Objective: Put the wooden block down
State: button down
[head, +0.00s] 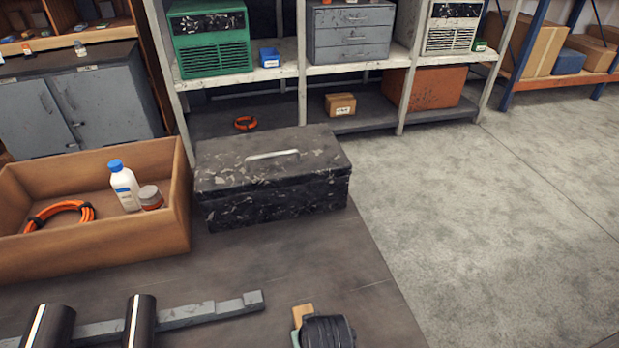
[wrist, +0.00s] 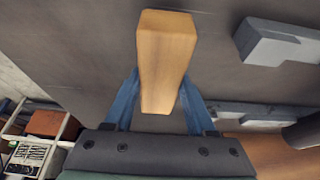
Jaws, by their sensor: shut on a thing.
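The wooden block (wrist: 165,60) is light tan and long. It sits between the two blue fingers of my gripper (wrist: 160,88) in the wrist view and sticks out past their tips. My gripper is shut on it. In the head view a small part of the block (head: 302,314) shows at the bottom, beside my dark wrist, which hides the rest. The block is over the dark grey worktop (head: 300,255). I cannot tell whether it touches the worktop.
A grey metal bar (head: 205,314) with dark cylinders lies left of my gripper. A black toolbox (head: 272,205) stands behind, beside an open wooden box (head: 100,245) holding a bottle, a jar and an orange coil. The worktop between them is bare; its right edge is close.

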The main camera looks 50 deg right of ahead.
jog(key=shift+f, duration=0.7)
jog(key=shift+f, duration=0.2)
jog(key=shift+c, duration=1.1)
grip_release()
jog(key=shift+r, duration=0.45)
jog(key=v, duration=1.1)
jog(key=shift+s+a+r, duration=0.1)
jog(key=shift+s+r, duration=0.05)
jog(key=shift+r, duration=0.05)
